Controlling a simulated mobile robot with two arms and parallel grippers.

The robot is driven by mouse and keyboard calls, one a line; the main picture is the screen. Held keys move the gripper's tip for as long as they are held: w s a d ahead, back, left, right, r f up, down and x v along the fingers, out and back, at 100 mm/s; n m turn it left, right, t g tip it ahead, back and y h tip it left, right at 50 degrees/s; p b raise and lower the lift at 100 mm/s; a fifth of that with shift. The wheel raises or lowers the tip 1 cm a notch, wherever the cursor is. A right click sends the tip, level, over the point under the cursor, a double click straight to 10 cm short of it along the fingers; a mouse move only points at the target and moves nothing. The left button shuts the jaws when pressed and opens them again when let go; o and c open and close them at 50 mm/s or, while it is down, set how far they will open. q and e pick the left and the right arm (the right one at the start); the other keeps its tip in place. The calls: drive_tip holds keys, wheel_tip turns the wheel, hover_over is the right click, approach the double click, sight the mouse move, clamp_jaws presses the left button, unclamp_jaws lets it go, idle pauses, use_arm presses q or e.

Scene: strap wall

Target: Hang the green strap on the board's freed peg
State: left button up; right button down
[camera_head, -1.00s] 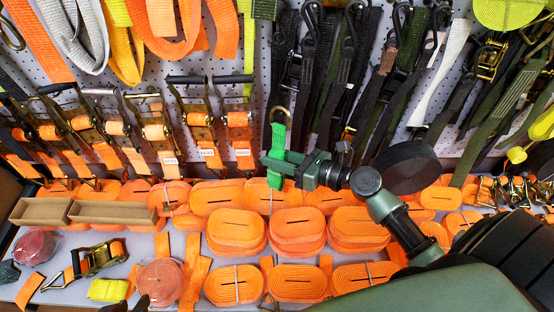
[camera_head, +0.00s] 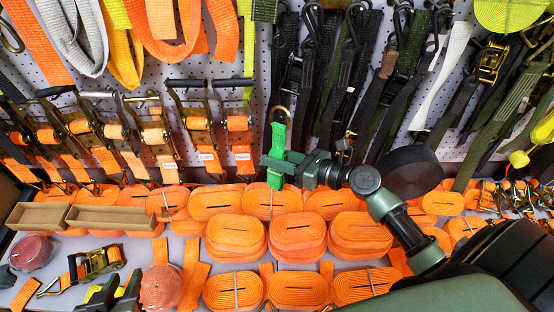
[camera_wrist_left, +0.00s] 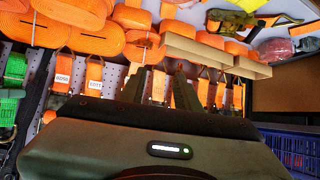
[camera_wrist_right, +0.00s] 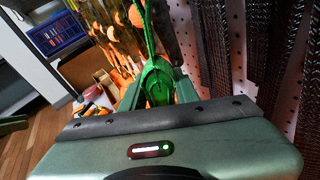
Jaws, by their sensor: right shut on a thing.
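My right gripper (camera_head: 286,163) is shut around the strap's lower part, and the strap's end sticks out below. The strap (camera_wrist_right: 157,80) also shows between the fingers in the right wrist view. Whether the ring touches a peg cannot be told, and I cannot make out a bare peg. My left gripper (camera_head: 120,288) is low at the left in the head view; in the left wrist view its fingers (camera_wrist_left: 162,85) are apart and empty.
Orange ratchets (camera_head: 200,120) hang left of the green strap and black straps (camera_head: 350,75) hang right of it. Orange coiled straps (camera_head: 298,232) fill the shelf below. Cardboard trays (camera_head: 110,218) stand left. A narrow strip of pegboard (camera_head: 262,60) shows above the ring.

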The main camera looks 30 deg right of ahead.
drive_tip(key=shift+w, duration=0.15)
drive_tip(key=shift+w+d+f, duration=0.3)
drive_tip(key=shift+w+f, duration=0.2)
use_arm(q)
drive_tip(key=shift+w+d+r+t, duration=0.15)
drive_tip(key=shift+w+r+t, duration=0.15)
drive_tip(key=shift+w+r, duration=0.1)
use_arm(e)
drive_tip(key=shift+w+f, duration=0.1)
drive_tip(key=c, duration=1)
unclamp_jaws()
use_arm(q)
drive_tip(key=shift+s, duration=0.1)
use_arm(e)
drive_tip(key=shift+o, duration=0.2)
